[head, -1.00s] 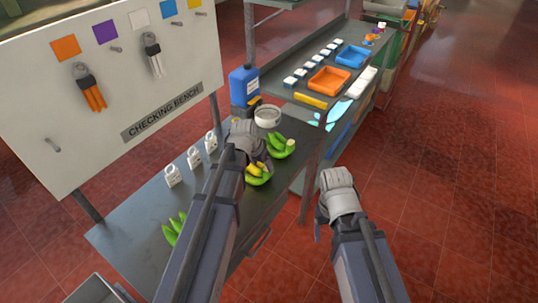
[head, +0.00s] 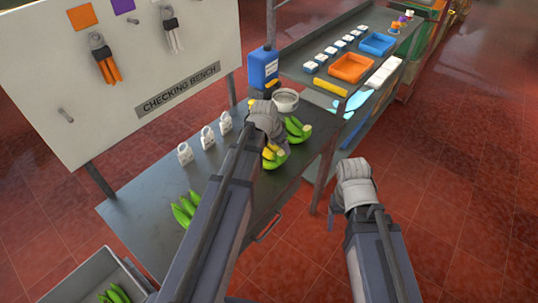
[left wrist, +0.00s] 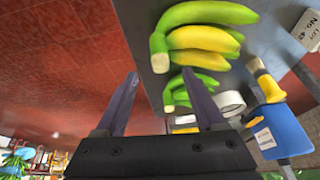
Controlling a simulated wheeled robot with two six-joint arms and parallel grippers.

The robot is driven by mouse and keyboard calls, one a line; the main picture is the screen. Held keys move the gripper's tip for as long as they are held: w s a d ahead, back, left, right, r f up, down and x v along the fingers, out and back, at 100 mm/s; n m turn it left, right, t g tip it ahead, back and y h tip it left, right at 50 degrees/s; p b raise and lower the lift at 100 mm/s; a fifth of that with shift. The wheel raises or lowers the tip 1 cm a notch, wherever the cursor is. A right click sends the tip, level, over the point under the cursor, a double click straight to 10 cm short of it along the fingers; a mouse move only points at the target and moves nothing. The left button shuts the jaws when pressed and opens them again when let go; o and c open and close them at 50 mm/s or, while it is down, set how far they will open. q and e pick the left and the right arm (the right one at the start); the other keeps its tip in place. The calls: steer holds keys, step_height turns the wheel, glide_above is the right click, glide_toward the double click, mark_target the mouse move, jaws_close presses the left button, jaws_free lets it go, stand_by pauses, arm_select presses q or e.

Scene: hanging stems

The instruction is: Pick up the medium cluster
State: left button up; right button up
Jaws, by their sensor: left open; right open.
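Three banana clusters lie on the grey bench in the head view: a green one (head: 184,209) at the left, a green-and-yellow one (head: 275,157) in the middle, and a green one (head: 297,130) beyond it. I cannot tell for sure which is the medium one. My left gripper (head: 266,128) is over the middle cluster, partly hiding it. In the left wrist view its fingers (left wrist: 163,88) are open and empty; the green-and-yellow cluster (left wrist: 205,38) is beside them, and a green cluster (left wrist: 187,90) shows near one finger. My right gripper (head: 353,190) is open, off the bench's right side.
White tags (head: 208,138) line the bench by the checking board (head: 120,75). A grey crate (head: 70,285) with green bananas is at lower left. A shelf post (head: 325,165) stands near my right gripper.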

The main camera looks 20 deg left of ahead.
mark_target(282, 152)
arm_select(q)
steer(key=b+x, duration=0.4)
steer(key=x, duration=0.1)
steer(key=shift+s+a, duration=0.1)
steer(key=shift+s, duration=0.05)
steer(key=shift+r, duration=0.15)
steer(key=shift+c, duration=0.3)
jaws_close()
